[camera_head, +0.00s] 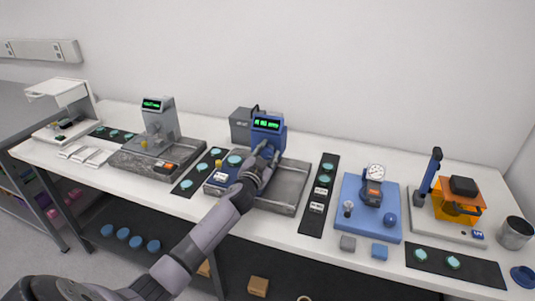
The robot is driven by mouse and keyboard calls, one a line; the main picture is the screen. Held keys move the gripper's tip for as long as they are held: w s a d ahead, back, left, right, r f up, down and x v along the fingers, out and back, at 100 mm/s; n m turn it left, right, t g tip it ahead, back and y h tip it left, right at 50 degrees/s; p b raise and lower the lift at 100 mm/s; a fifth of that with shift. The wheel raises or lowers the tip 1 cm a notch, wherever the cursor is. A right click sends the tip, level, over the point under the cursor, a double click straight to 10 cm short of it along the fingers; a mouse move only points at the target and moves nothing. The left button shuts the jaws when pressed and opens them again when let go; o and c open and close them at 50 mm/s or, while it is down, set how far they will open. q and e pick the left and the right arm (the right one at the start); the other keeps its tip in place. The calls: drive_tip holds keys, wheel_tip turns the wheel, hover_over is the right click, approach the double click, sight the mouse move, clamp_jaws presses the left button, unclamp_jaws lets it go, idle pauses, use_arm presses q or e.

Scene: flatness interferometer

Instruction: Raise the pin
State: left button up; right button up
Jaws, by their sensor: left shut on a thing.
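My left gripper (265,152) reaches in from the lower left to the front of a blue instrument (268,138) with a green lit display. It is shut on a small part at the front of this instrument, just below the display. The fingers and wrist hide that part, so I cannot tell its shape or whether it is the pin. The instrument stands at the back of a grey tray (291,190). A small yellow knob (219,163) stands left of my gripper. My right gripper is not in view.
A grey instrument (159,118) stands on a grey tray to the left. To the right are a dark strip with turquoise discs (312,222), a blue board with a dial gauge (352,213), an orange device (458,205) and a metal cup (515,233). The white table front is partly clear.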

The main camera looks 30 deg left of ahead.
use_arm(q)
drive_tip(key=m, duration=0.4)
drive_tip(key=shift+f+m, duration=0.1)
drive_tip(key=shift+m, duration=0.3)
drive_tip(key=m, duration=0.3)
drive_tip(key=shift+d+m, duration=0.1)
drive_tip(key=shift+m, duration=0.2)
drive_tip(key=m, duration=0.4)
drive_tip(key=shift+f, duration=0.1)
drive_tip(key=shift+f+m, duration=0.1)
drive_tip(key=shift+m, duration=1.7)
drive_tip(key=o, duration=1.1)
drive_tip(key=shift+o, duration=0.2)
drive_tip(key=shift+s, duration=0.1)
drive_tip(key=v, duration=1.1)
drive_tip(key=shift+s, duration=0.4)
